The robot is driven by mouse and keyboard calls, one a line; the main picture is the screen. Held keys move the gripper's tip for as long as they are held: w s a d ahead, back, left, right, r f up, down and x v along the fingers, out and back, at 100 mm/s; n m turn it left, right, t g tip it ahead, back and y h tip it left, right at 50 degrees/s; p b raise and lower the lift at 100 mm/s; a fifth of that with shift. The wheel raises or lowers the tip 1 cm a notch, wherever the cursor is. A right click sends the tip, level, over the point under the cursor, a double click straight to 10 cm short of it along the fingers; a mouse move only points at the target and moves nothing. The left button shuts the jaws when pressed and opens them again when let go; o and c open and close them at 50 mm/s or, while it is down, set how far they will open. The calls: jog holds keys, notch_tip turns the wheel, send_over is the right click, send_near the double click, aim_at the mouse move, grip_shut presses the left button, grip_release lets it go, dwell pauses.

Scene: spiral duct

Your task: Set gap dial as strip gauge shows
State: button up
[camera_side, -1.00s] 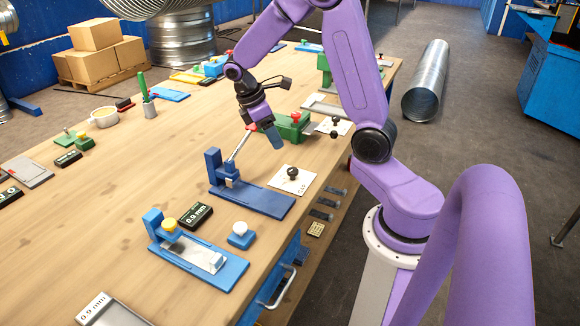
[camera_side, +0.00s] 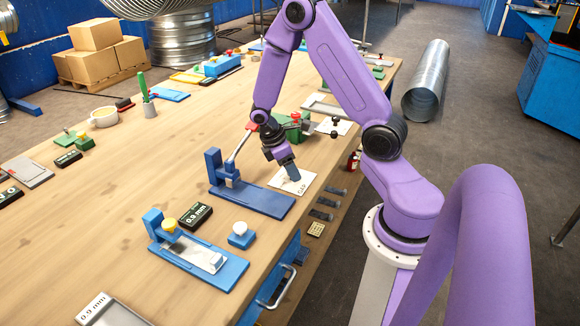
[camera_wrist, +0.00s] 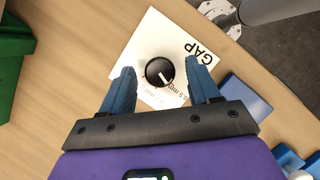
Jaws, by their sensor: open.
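The gap dial is a black round knob (camera_wrist: 159,72) with a white pointer line, on a white plate (camera_wrist: 148,36) marked "GAP". In the wrist view the knob lies between the two blue fingers of my open gripper (camera_wrist: 160,80), with space on each side. In the side view my gripper (camera_side: 293,174) is over the plate (camera_side: 305,184) and hides the knob.
A blue clamp fixture with a red-ended lever (camera_side: 262,202) stands just left of my gripper. A green block (camera_side: 300,122) is behind it. A small blue block with a white knob (camera_side: 241,238) sits in front. The table's right edge is close to the plate.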

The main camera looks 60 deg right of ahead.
jog(key=c, duration=1)
jog(key=shift+m, duration=0.4)
jog(key=m, duration=0.1)
jog(key=m+y, duration=0.1)
jog(key=m, duration=0.1)
jog(key=shift+w+d+m+g, duration=0.15)
jog(key=shift+m+g, duration=0.15)
jog(key=shift+g, duration=0.1)
jog(key=m+y, duration=0.1)
jog(key=m, duration=0.1)
jog(key=m+y, duration=0.1)
jog(key=m, duration=0.2)
jog(key=shift+d+m+g+y, duration=0.2)
jog(key=shift+m+g+y, duration=0.1)
jog(key=m+y, duration=0.1)
jog(key=m, duration=0.1)
jog(key=m+y, duration=0.1)
jog(key=m, duration=0.2)
jog(key=shift+d+t, duration=0.15)
jog(key=shift+t, duration=0.25)
jog(key=shift+d+m+t+y, duration=0.1)
jog(key=shift+m+t+y, duration=0.2)
jog(key=shift+m, duration=0.9)
jog(key=shift+d+m+t+y, duration=0.1)
jog(key=shift+m+t+y, duration=0.2)
jog(key=shift+m, duration=0.9)
